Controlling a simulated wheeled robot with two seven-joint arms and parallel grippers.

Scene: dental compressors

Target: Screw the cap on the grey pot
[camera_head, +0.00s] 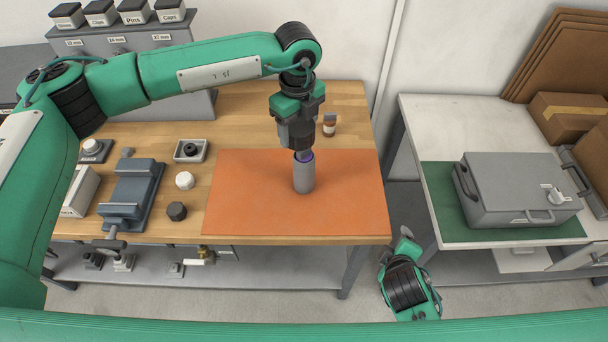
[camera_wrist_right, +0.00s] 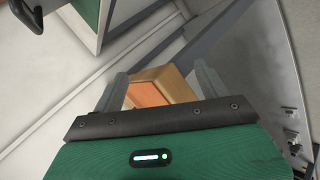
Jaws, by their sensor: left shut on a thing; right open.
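The grey pot (camera_head: 303,179) stands upright on the orange mat (camera_head: 250,205). My left gripper (camera_head: 304,152) points straight down over the pot's top. I cannot tell whether the cap is seated on the thread. My right gripper (camera_head: 405,238) is open and empty, low beside the right front corner of the bench, away from the pot. Its open fingers also show in the right wrist view (camera_wrist_right: 160,88).
Left of the mat are a vice (camera_head: 130,195), a white round cap (camera_head: 184,180), a black round cap (camera_head: 176,211) and a small tray (camera_head: 204,146). A brown bottle (camera_head: 329,125) stands behind the mat. A grey case (camera_head: 515,190) lies on the right table.

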